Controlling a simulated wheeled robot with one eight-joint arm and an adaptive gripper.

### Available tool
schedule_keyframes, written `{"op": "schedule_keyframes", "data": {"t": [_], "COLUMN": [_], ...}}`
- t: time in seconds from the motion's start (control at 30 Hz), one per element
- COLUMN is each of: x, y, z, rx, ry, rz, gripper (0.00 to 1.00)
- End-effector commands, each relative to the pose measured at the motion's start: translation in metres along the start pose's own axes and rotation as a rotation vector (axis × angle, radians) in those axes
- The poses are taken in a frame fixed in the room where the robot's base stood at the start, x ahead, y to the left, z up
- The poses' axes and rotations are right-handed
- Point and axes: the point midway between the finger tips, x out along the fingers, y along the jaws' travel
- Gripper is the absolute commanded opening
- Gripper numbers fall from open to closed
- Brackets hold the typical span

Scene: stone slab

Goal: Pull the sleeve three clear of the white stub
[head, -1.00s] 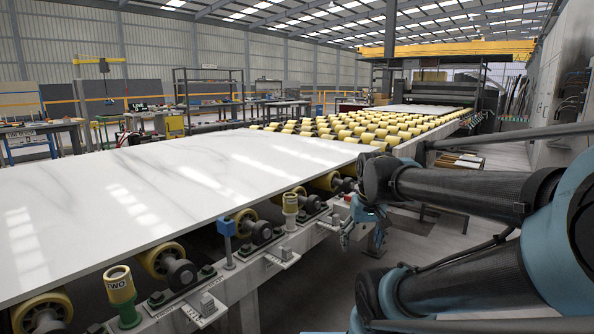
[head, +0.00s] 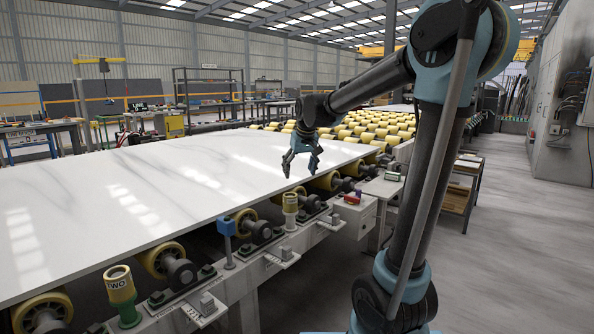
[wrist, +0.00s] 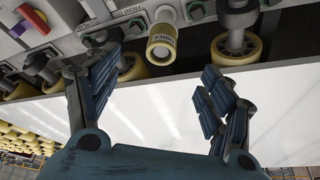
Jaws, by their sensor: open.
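A cream-yellow sleeve (head: 290,205) stands upright on a short stub at the slab's near edge; in the wrist view this sleeve (wrist: 162,38) shows almost end-on, with dark lettering too small to read surely and a pale round end. My gripper (head: 301,168) is open and empty, pointing down above the slab edge, just above and slightly right of the sleeve in the head view. In the wrist view the sleeve lies beyond and between the spread fingers (wrist: 160,75), not touching them.
A second yellow sleeve marked TWO (head: 121,287) sits on a green stub at front left. A blue block on a post (head: 227,229) stands between them. The white slab (head: 140,200) lies on yellow rollers close by.

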Motion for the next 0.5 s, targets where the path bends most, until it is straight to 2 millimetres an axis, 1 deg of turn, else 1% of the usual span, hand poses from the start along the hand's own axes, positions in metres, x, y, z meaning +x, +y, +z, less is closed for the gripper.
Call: {"op": "schedule_keyframes", "data": {"t": [0.03,0.1,0.27,0.37,0.5], "x": [0.002,0.004,0.012,0.023,0.045], "y": [-0.004,-0.006,-0.007,-0.007,-0.007], "z": [-0.006,-0.012,-0.015,-0.015,-0.016], "rx": [-0.005,-0.009,-0.011,-0.011,-0.010], "ry": [0.003,0.005,0.007,0.007,0.007], "rz": [-0.002,-0.004,-0.005,-0.005,-0.005], "gripper": [0.74,0.74,0.74,0.74,0.74]}}
